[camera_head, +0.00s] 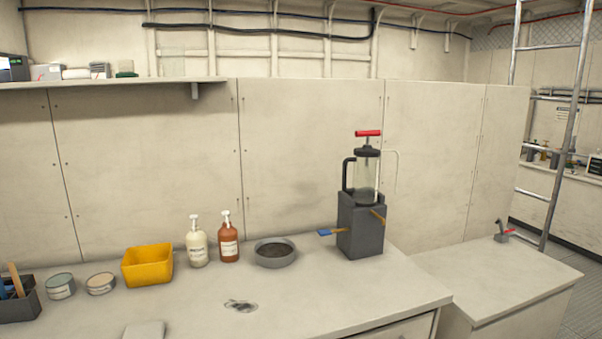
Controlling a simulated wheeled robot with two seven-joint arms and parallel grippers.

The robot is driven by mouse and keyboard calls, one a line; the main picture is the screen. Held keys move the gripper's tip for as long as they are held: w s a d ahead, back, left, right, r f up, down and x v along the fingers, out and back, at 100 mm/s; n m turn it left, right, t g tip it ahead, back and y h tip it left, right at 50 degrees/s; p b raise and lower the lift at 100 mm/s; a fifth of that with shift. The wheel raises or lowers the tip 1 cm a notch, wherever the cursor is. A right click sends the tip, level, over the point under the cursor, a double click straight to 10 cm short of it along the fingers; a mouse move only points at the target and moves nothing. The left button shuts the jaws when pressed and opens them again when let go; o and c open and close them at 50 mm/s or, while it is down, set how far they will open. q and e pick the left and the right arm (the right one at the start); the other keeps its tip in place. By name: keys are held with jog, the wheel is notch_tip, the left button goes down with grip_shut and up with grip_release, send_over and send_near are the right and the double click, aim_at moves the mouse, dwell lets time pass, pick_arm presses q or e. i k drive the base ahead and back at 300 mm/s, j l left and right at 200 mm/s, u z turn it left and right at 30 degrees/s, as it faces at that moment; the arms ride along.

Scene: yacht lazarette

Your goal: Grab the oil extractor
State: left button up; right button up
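The oil extractor (367,174) is a clear cylinder with a black cap, a black side handle and a red T-handle on top. A thin pale tube runs beside it on the right. It stands upright on or in a grey block (360,228) near the right end of the white counter (320,300); its lower end is hidden by the block. Neither of my grippers is in view.
Left of the block are a grey bowl (275,255), two pump bottles (197,245), a yellow bin (147,265), two tins (60,286) and a dark tool box (18,305). A blue-ended tool (325,233) sticks out beside the block. A ladder (562,130) stands right.

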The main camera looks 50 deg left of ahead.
aim_at(366, 159)
jog(key=u, duration=1.35)
jog(key=i+l, duration=0.15)
jog(key=l, duration=0.2)
jog(key=i+l, duration=0.1)
jog(key=l, duration=0.25)
jog(key=i+l, duration=0.15)
jog(key=l, duration=0.2)
jog(key=i+l+u, duration=0.1)
jog(key=l, duration=0.2)
jog(key=i+l, duration=0.15)
jog(key=l, duration=0.2)
jog(key=i+l, duration=0.15)
jog(key=l, duration=0.2)
